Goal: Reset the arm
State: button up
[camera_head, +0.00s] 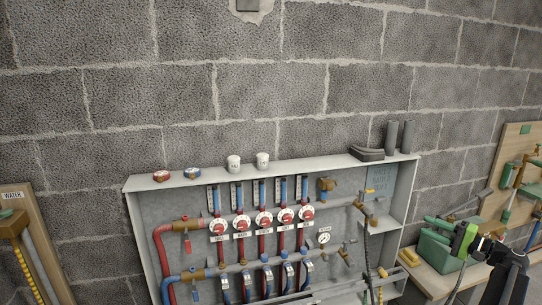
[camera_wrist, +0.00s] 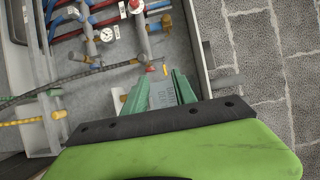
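My gripper (camera_head: 442,224) is at the lower right of the head view, in front of the right end of the manifold cabinet. Its lime-green body and black arm show there. In the wrist view the two green fingers of my gripper (camera_wrist: 158,84) stand apart with nothing held between them. A grey lettered panel (camera_wrist: 163,92) of the cabinet shows behind the gap. Whether the fingertips touch anything is hard to tell.
The open grey cabinet (camera_head: 139,184) holds red and blue pipes, valves and a gauge (camera_head: 323,238). Tape rolls, white pots and grey conduit pieces (camera_head: 392,137) stand on its top. A green box (camera_head: 433,249) sits at right near my arm. Wooden boards flank the cabinet.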

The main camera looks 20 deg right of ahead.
jog(key=w+a+n+g+y, duration=0.3)
jog(key=w+a+n+y, duration=0.15)
jog(key=w+a, duration=1.2)
jog(key=w+a+f+n+g+y, duration=0.1)
jog(key=w+a+f+g, duration=0.15)
jog(key=a, duration=0.85)
jog(key=w+a+f+n+g+y, duration=0.1)
jog(key=w+a+f+g, duration=0.15)
jog(key=a, duration=0.95)
jog(key=s+a+f+n+g+h, duration=0.1)
jog(key=s+a+f+n+g, duration=0.15)
jog(key=a, duration=0.55)
jog(key=s+a+f+n+g+h, duration=0.15)
jog(key=a+f, duration=0.25)
jog(key=a, duration=0.4)
jog(key=s+a+f+n+g+h, duration=0.1)
jog(key=s+a+f+g, duration=0.15)
jog(key=a, duration=0.45)
jog(key=s+a+f+n+g+h, duration=0.2)
jog(key=s+a+f+h, duration=0.2)
jog(key=s+a+f, duration=0.25)
jog(key=s+d+f+h, duration=0.3)
jog(key=s+d+h, duration=0.2)
jog(key=d, duration=0.4)
notch_tip(320, 180, up, 20)
jog(key=w+p, duration=0.1)
jog(key=p, duration=1.9)
jog(key=shift+d+h, duration=0.4)
